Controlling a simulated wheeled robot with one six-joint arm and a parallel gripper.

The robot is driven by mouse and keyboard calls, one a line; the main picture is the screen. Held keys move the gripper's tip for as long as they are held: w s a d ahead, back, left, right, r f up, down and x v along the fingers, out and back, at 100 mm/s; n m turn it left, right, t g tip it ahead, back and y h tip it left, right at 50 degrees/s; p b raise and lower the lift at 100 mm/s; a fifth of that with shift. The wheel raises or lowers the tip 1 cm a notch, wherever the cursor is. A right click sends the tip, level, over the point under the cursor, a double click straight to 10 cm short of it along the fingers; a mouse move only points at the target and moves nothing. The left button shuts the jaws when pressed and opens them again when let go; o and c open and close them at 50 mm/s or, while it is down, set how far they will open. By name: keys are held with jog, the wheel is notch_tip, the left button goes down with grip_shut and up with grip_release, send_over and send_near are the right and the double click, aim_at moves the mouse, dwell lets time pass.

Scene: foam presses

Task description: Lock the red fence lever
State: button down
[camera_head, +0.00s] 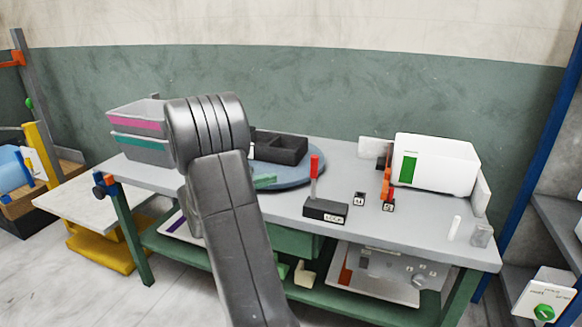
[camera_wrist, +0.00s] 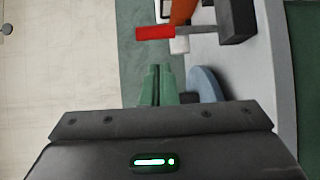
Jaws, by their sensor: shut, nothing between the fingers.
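The red-handled lever (camera_head: 314,167) stands upright on a dark labelled block (camera_head: 326,210) at the table's front edge. In the wrist view, which is turned sideways, its red grip (camera_wrist: 155,33), thin grey rod and dark block (camera_wrist: 236,20) lie ahead of my gripper. My gripper's green fingers (camera_wrist: 158,69) are shut and empty, apart from the lever.
A blue round disc (camera_head: 298,179) with a dark divided tray (camera_head: 279,147) lies behind my arm. An orange upright part (camera_head: 387,183) and a white machine (camera_head: 436,163) stand right of the lever. Stacked grey bins (camera_head: 135,120) stand left. The table front right is mostly clear.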

aim_at(314, 178)
jog(key=a, duration=0.1)
jog(key=w+a, duration=0.1)
jog(key=a+t, duration=0.1)
jog(key=shift+w, duration=0.3)
jog(key=shift+w+d, duration=0.1)
jog(key=s+d+p+x, duration=0.1)
jog(key=s+p+x, duration=0.1)
jog(key=x, duration=1)
jog(key=shift+d, duration=0.6)
jog(key=shift+d+f+b, duration=0.1)
jog(key=shift+d+b, duration=0.05)
jog(key=shift+b, duration=0.35)
